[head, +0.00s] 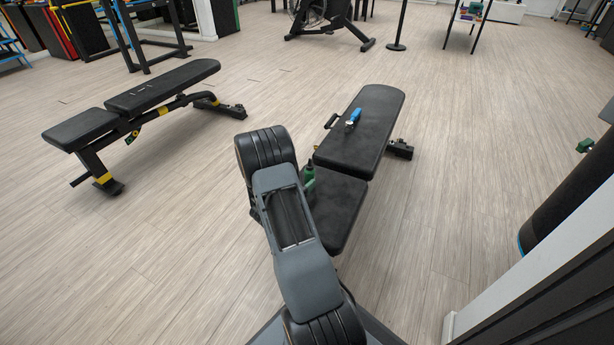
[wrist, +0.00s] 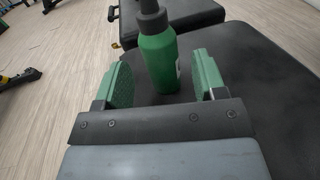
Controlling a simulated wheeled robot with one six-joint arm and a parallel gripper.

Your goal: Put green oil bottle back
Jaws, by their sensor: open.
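The green oil bottle (wrist: 158,58) with a dark grey cap stands upright on the black bench seat (wrist: 262,85) in the wrist view. My gripper (wrist: 162,82) is open, with one green-padded finger on each side of the bottle and gaps showing on both sides. In the head view the bottle (head: 308,171) is partly hidden behind my arm, on the near part of the bench (head: 340,208). My gripper is mostly hidden there by my own arm; a green finger pad shows beside the bottle.
A blue item and a small silver-coloured item (head: 352,120) lie on the bench's far pad. Another black bench (head: 150,100) stands at left. A dark cylindrical object (head: 575,195) and a white wall edge are at right. Wooden floor between the benches is clear.

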